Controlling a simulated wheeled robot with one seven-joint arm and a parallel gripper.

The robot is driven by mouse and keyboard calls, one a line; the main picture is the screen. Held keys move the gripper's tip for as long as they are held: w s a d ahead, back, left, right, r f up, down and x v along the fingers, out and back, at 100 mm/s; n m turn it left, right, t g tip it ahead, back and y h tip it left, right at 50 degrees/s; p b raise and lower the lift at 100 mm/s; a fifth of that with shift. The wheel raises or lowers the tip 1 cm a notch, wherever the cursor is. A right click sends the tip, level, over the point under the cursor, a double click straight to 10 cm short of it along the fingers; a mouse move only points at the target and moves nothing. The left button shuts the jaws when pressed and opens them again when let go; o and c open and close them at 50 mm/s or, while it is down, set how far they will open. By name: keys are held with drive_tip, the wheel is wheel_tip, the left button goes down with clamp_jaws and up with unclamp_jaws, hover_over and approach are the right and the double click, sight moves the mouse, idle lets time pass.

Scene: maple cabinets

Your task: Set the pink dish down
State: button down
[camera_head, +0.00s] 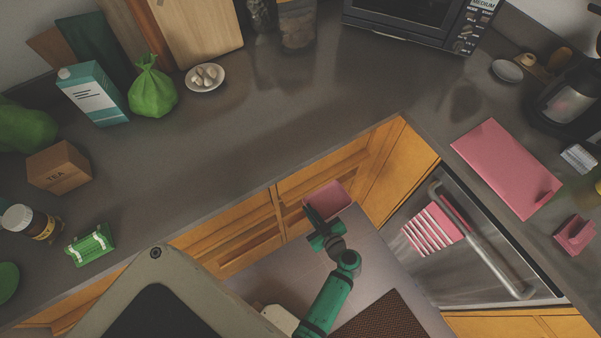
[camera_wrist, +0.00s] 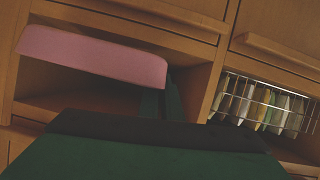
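The pink dish (camera_head: 329,199) is off the counter, in front of the wooden cabinets and drawers below the counter edge. My gripper (camera_head: 317,222) is at the dish's near left edge. In the wrist view the dish (camera_wrist: 95,55) looks like a shallow pink piece, tilted, with its right end at the fingers of my gripper (camera_wrist: 162,98). The fingers appear closed on its rim, though the contact itself is partly hidden. Nothing else is seen supporting the dish.
An open cabinet space lies behind the dish, and a wire rack (camera_wrist: 262,104) with several plates is to its right. The counter (camera_head: 330,95) has a clear middle. A pink mat (camera_head: 506,167) lies at right. A green bag (camera_head: 152,92) and white bowl (camera_head: 205,78) stand at back left.

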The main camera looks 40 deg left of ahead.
sight(303, 201)
drive_tip(key=w+a, duration=0.2)
drive_tip(key=a, duration=0.2)
drive_tip(key=w+a, duration=0.2)
drive_tip(key=a, duration=0.3)
drive_tip(key=w+a, duration=0.2)
drive_tip(key=a, duration=0.3)
drive_tip(key=shift+w+a, duration=0.15)
drive_tip(key=shift+w, duration=0.25)
drive_tip(key=shift+w+a+f, duration=0.1)
drive_tip(key=shift+a+f, duration=0.1)
drive_tip(key=shift+f, duration=1.5)
drive_tip(key=c, duration=2)
unclamp_jaws()
drive_tip(key=shift+f, duration=0.15)
drive_tip(key=v, duration=1.1)
drive_tip(key=shift+a, duration=0.15)
drive_tip(key=shift+s+d+r, duration=0.35)
drive_tip(key=shift+d+r, duration=0.05)
drive_tip(key=shift+d, duration=0.15)
